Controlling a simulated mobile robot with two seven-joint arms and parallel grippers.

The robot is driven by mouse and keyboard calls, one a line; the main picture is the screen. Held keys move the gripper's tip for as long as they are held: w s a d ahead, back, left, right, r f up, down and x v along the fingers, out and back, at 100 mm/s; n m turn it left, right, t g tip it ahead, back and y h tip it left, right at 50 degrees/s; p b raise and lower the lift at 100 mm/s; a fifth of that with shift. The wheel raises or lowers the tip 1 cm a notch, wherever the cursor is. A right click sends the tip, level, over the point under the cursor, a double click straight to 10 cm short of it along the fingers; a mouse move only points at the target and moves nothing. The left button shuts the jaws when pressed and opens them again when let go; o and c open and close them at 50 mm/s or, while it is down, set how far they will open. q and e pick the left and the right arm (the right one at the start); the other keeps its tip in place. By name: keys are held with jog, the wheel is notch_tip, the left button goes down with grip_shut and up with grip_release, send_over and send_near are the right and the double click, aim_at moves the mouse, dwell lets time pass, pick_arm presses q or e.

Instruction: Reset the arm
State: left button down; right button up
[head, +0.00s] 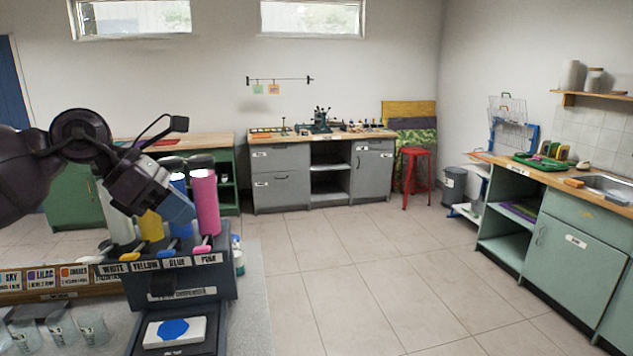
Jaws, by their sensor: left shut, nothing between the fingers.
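My left arm comes in from the left edge, dark and bent. My left gripper (180,207) is shut and empty. It hangs in front of the paint dispenser (180,285), overlapping the blue bottle in this view. I cannot tell whether it touches anything. The dispenser holds a white, a yellow (151,228), a blue (179,190) and a pink bottle (206,205), with labels below. A white block with a blue patch (174,332) sits at its base. My right gripper is not in view.
Clear cups (60,328) stand at the lower left beside a labelled wooden rail (60,283). Grey cabinets (280,187), a red stool (416,172) and a green sink counter (570,240) stand farther off. The tiled floor (350,280) between is clear.

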pick_arm(q)
jog(key=w+d+r+n+t+h, duration=0.2)
jog(key=d+r+n+t+h, duration=0.15)
jog(key=d+n+h, duration=0.55)
jog(key=a+f+n+t+y, duration=0.4)
jog(key=f+n, duration=0.5)
jog(key=n, duration=0.1)
jog(key=a+f+n+t+y, duration=0.3)
jog(key=f+n+t+y, duration=0.1)
jog(key=f+n, duration=0.55)
jog(key=a+f+n+t+y, duration=0.4)
jog(key=f+n, duration=0.4)
jog(key=n, duration=0.3)
jog(key=s+a+f+n+g+y, duration=0.2)
jog(key=s+f+n+g, duration=0.1)
jog(key=s+f, duration=0.9)
jog(key=s+a+f+n+g+y, duration=0.2)
jog(key=s+f+n, duration=0.3)
jog(key=s+f, duration=0.7)
jog(key=shift+a+n+g+y, duration=0.35)
jog(key=shift+a+g+y, duration=0.1)
jog(key=shift+y, duration=0.35)
